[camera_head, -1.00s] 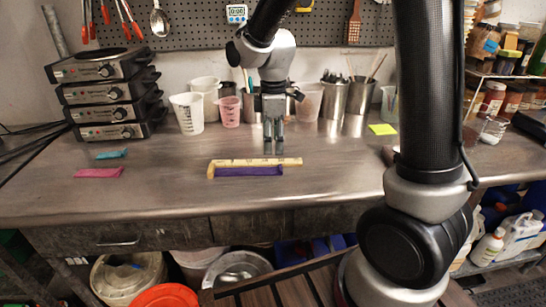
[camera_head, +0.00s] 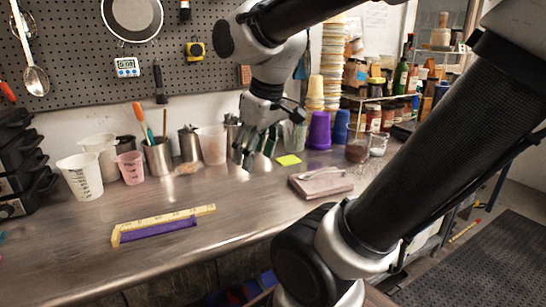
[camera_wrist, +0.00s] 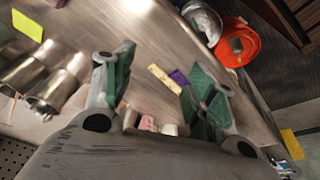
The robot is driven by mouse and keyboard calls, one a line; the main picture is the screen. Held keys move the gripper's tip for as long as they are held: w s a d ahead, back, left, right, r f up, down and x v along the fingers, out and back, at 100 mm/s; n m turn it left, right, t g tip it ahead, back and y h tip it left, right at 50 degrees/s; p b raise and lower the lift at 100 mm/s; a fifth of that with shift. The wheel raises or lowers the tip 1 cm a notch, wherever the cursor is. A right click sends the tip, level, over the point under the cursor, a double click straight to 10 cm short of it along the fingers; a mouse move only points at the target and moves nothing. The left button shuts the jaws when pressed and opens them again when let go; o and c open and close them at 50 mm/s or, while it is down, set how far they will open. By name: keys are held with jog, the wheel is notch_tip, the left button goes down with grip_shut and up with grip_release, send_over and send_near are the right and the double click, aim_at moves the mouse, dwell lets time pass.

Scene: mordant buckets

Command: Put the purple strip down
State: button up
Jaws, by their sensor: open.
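The purple strip (camera_head: 160,229) lies flat on the metal counter, along the front side of a yellow L-shaped ruler (camera_head: 168,220). In the wrist view the purple strip (camera_wrist: 179,77) shows small, beyond and between the fingers, with the yellow ruler (camera_wrist: 161,78) close to it. My gripper (camera_head: 248,164) is to the right of the strip, above the back of the counter and clear of it. In the wrist view my gripper (camera_wrist: 160,85) has its green-padded fingers wide apart, with nothing between them.
Metal cups (camera_head: 158,158) and plastic beakers (camera_head: 82,176) stand along the back. A yellow sticky note (camera_head: 288,160) and a reddish block (camera_head: 321,183) are on the right of the counter. The counter (camera_head: 235,210) is bare between the strip and the block.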

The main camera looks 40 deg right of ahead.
jog(key=s+m, duration=0.1)
jog(key=s+d+m, duration=0.1)
jog(key=s, duration=0.1)
jog(key=s+d+m+t, duration=0.1)
jog(key=shift+s+f, duration=0.1)
jog(key=shift+s, duration=0.3)
dwell(0.5)
